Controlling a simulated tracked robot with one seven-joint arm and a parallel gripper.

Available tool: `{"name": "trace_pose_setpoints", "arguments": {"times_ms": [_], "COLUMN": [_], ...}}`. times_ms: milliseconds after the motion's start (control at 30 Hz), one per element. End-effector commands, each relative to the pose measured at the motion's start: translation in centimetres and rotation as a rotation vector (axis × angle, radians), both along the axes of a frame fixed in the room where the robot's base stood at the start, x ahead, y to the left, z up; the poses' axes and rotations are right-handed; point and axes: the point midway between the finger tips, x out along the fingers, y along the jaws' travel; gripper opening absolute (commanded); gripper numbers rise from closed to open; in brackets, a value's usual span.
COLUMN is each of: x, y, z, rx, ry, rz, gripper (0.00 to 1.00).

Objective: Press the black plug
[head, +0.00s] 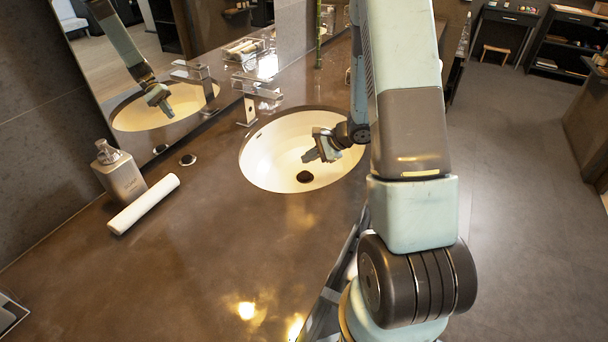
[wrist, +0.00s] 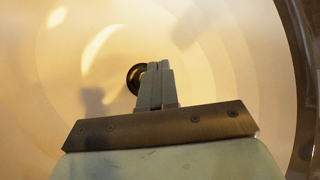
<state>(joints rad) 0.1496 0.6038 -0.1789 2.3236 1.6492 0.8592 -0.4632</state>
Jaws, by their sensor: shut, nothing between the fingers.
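The black plug (head: 304,176) is a dark round disc at the bottom of the cream oval sink (head: 262,164) in the head view. In the wrist view the plug (wrist: 133,78) shows just left of the fingertips and is partly hidden behind them. My gripper (head: 309,156) is over the sink bowl, its fingers pointing left and down. In the wrist view my gripper (wrist: 158,66) is shut with nothing between its fingers. The fingertips look above the plug; I cannot tell the exact gap.
A chrome faucet (head: 250,97) stands behind the sink. A soap dispenser (head: 120,172) and a rolled white towel (head: 144,204) are on the brown counter (head: 200,250) at left. A mirror (head: 140,60) runs along the back. The front counter is clear.

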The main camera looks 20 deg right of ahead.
Motion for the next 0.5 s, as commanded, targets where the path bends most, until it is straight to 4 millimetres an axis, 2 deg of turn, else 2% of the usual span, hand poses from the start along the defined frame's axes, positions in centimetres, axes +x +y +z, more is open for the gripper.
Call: {"name": "trace_pose_setpoints", "arguments": {"times_ms": [267,367,500], "x": [-0.1,-0.4,-1.0], "y": [0.3,0.9,2.0], "z": [0.1,0.3,0.8], "rx": [-0.013,-0.043,-0.109], "ry": [-0.016,-0.050,-0.135], "rz": [0.043,0.134,0.350], "gripper": [0.00,0.00,0.00]}}
